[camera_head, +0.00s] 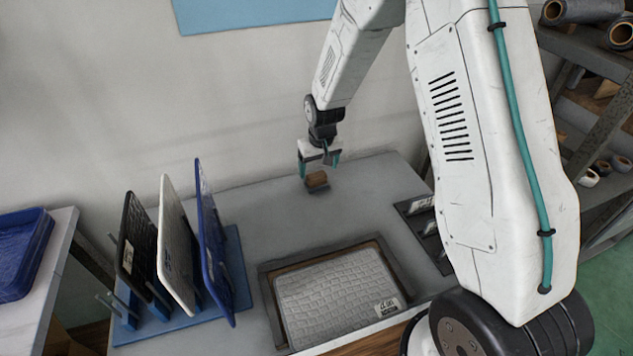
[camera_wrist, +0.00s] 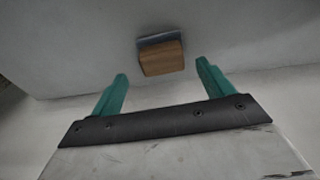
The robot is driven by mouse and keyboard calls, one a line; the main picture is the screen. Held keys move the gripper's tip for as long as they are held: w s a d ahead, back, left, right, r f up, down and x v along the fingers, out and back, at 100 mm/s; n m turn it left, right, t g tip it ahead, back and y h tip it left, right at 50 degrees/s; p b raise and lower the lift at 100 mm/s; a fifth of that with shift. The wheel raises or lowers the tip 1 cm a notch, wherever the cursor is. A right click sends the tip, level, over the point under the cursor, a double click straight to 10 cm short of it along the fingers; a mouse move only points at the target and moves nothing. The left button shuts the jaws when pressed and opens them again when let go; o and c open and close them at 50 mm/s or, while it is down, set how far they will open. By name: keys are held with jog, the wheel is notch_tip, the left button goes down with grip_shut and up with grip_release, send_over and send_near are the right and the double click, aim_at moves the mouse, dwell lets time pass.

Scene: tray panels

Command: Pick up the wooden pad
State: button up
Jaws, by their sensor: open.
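The wooden pad (camera_head: 316,179) is a small brown block near the back of the grey table, with a darker grey part at its base. It also shows in the wrist view (camera_wrist: 161,58), with a blue-grey strip along its far side. My gripper (camera_head: 319,172) is open, with teal fingers, and is close above the pad in the head view. In the wrist view the fingertips (camera_wrist: 161,70) are apart and the pad lies just beyond the gap between them. I see no clear contact between fingers and pad.
A blue rack (camera_head: 180,328) holds black, white and blue panels upright at left. A light grey panel (camera_head: 338,296) lies in a wood-lined tray (camera_head: 268,300) at the front. A dark holder (camera_head: 425,228) stands at right. The table (camera_head: 265,215) between rack and pad is clear.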

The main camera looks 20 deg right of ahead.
aim_at(317, 174)
jog(key=f, duration=0.4)
jog(key=shift+w+a+f, duration=0.2)
jog(key=shift+w+f, duration=0.05)
jog(key=shift+c, duration=0.3)
jog(key=c, duration=0.8)
jog(key=shift+c, duration=0.2)
jog(key=shift+r, duration=0.15)
jog(key=shift+r, duration=0.6)
notch_tip(317, 174, up, 2)
jog(key=shift+r, duration=0.1)
jog(key=s, duration=0.5)
jog(key=s+d+r, duration=0.1)
jog(key=s, duration=0.4)
jog(key=s+d, duration=0.1)
jog(key=s, duration=0.5)
jog(key=shift+d+r, duration=0.1)
jog(key=shift+r, duration=0.1)
